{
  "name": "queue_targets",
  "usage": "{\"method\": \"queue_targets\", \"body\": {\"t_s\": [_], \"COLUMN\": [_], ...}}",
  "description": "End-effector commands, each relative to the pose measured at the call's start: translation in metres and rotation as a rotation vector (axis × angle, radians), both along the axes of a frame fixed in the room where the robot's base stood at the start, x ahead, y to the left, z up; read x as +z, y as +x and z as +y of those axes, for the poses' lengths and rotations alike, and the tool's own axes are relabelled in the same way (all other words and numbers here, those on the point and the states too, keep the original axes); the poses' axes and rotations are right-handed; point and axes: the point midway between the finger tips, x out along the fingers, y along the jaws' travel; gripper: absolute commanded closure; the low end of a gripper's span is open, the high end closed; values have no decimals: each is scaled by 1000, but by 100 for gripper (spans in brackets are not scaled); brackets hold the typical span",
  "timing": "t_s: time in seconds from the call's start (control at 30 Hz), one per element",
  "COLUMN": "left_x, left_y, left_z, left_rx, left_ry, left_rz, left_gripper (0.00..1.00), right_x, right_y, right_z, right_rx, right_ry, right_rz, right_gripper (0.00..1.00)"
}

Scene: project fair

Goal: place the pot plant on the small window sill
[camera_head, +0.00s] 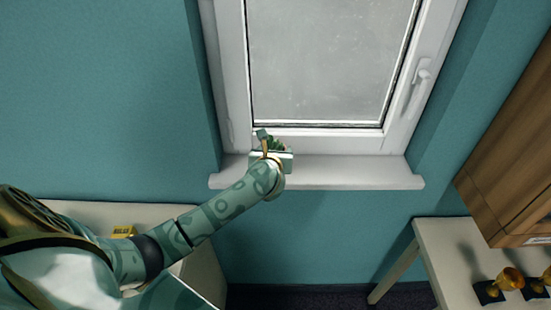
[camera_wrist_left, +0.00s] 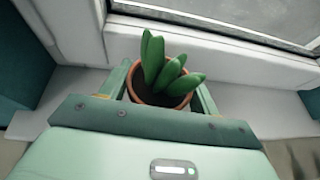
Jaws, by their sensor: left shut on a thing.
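The pot plant (camera_wrist_left: 165,75) is a small succulent with thick green leaves in a terracotta pot. In the left wrist view it sits between the two fingers of my left gripper (camera_wrist_left: 160,88), which is shut on the pot. In the head view my left gripper (camera_head: 270,150) is over the left part of the white window sill (camera_head: 350,172), and only a bit of green plant (camera_head: 276,143) shows past it. The sill also shows in the left wrist view (camera_wrist_left: 250,105). I cannot tell whether the pot touches the sill. My right gripper is not in view.
The closed window (camera_head: 325,60) with a handle (camera_head: 419,80) stands behind the sill. The sill's right part is bare. A wooden cabinet (camera_head: 515,150) hangs at right above a white table (camera_head: 445,250) with small trophies (camera_head: 505,282).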

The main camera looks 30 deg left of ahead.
Motion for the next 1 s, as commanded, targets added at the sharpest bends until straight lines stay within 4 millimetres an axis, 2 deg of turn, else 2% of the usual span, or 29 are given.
{"method": "queue_targets", "body": {"t_s": [0.03, 0.13, 0.53, 0.57, 0.6, 0.63, 1.0], "left_x": [-11, -23, -30, -30, -29, -29, -24], "left_y": [-1, 0, 0, 0, 0, 0, -4], "left_z": [-2, -2, -3, -3, -3, -3, -5], "left_rx": [-3, -2, -3, -3, -3, -3, -3], "left_ry": [0, 0, -1, -1, -1, -1, -1], "left_rz": [4, 3, 1, 2, 2, 2, 3], "left_gripper": [66, 66, 66, 33, 22, 16, 16], "right_x": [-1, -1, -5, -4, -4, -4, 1], "right_y": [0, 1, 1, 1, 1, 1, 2], "right_z": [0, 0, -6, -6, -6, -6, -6], "right_rx": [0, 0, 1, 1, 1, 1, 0], "right_ry": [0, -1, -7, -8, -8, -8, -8], "right_rz": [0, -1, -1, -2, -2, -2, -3], "right_gripper": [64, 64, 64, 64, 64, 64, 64]}}
